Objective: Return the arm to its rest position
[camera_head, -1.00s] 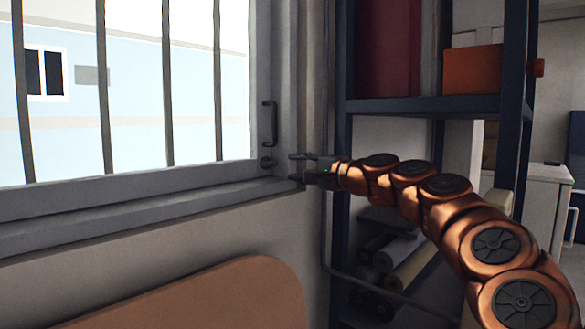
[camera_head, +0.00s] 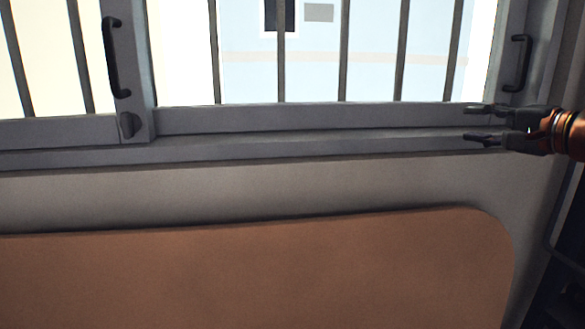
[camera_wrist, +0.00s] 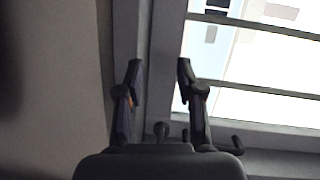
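My gripper (camera_head: 480,122) is at the right edge of the head view, in front of the lower right corner of the window frame. Its two dark fingers are apart and nothing is between them. In the wrist view my gripper (camera_wrist: 158,75) also shows open and empty, with the grey window frame behind the fingers. Only the copper-coloured end of my arm is visible in the head view; the rest is outside the picture.
A barred sliding window (camera_head: 330,118) spans the top, with a dark handle (camera_head: 115,57) at left and another handle (camera_head: 518,62) at right. A brown rounded panel (camera_head: 270,275) stands below it against the wall. A dark shelf edge (camera_head: 560,240) is at lower right.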

